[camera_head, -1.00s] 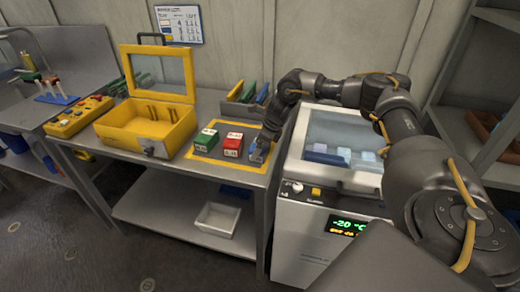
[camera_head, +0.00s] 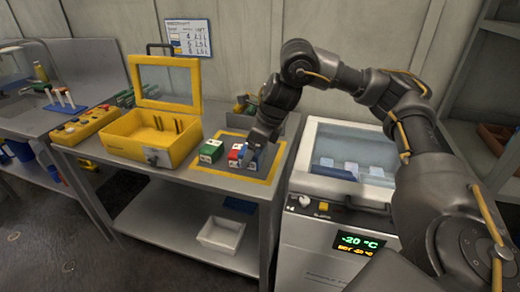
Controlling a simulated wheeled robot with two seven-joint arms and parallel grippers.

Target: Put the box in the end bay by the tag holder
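On the yellow-bordered mat (camera_head: 267,181) stand a green box (camera_head: 211,151), a red box (camera_head: 236,152) and a blue box (camera_head: 252,157), side by side from left to right. My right gripper (camera_head: 252,150) reaches down from behind at the blue box, close beside the red one. Its fingers overlap the blue box and partly hide it and the red box; whether they are closed on it I cannot tell. A grey divided rack (camera_head: 291,122) stands behind the mat, mostly hidden by my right arm. No tag holder can be made out clearly. My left gripper is out of view.
An open yellow case (camera_head: 130,150) with its lid up stands left of the boxes. A white freezer (camera_head: 330,235) with a glass lid stands right of the table. A white bin (camera_head: 221,233) sits on the lower shelf.

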